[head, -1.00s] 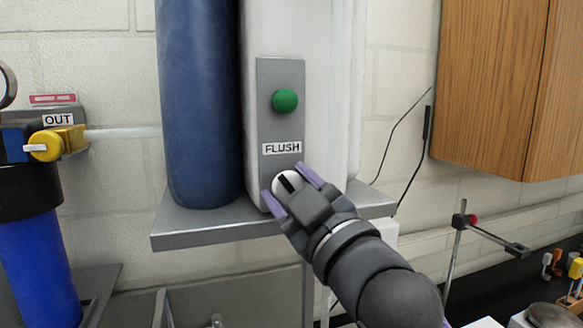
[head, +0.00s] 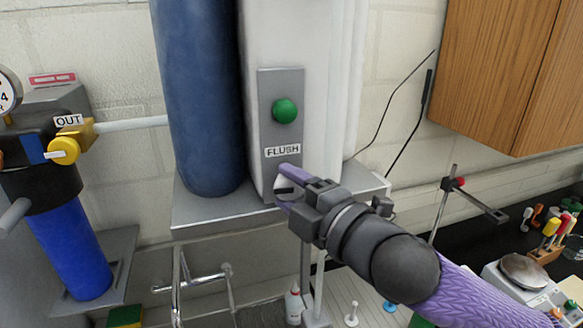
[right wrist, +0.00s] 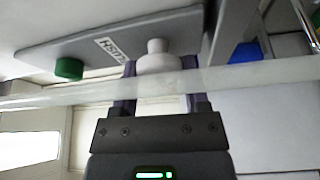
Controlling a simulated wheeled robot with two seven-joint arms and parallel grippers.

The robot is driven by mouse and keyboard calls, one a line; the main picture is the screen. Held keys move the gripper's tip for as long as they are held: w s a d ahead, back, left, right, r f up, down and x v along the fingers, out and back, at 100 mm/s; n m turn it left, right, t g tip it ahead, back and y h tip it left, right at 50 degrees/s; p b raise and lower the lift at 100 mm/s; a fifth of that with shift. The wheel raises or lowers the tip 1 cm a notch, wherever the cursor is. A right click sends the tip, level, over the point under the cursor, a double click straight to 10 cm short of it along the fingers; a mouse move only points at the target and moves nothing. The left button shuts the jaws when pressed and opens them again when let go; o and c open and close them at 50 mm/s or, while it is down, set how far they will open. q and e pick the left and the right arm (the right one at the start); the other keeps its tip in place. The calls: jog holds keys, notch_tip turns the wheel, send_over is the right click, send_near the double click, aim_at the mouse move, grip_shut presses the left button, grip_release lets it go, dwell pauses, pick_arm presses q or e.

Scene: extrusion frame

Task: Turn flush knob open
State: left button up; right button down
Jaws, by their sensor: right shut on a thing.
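The flush knob (head: 284,184) is small and white with a dark mark, low on the grey panel (head: 269,172) under the FLUSH label (head: 283,151). My right gripper (head: 286,187) is shut on the knob, one purple finger above it and one below in the head view. The fingers partly hide the knob, and its dark mark looks roughly level. In the right wrist view the white knob (right wrist: 158,62) sits between the two fingers (right wrist: 160,92). A green button (head: 285,110) is higher on the panel. My left gripper is not in view.
A dark blue cylinder (head: 200,95) stands left of the panel on a grey shelf (head: 205,213). A filter with a yellow OUT valve (head: 65,150) is at left. A wooden cabinet (head: 510,70) hangs at upper right. A pale band (right wrist: 60,97) crosses the wrist view.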

jog(key=shift+n+p, duration=0.6)
jog(key=shift+p, duration=0.1)
jog(key=shift+c, duration=0.5)
grip_release()
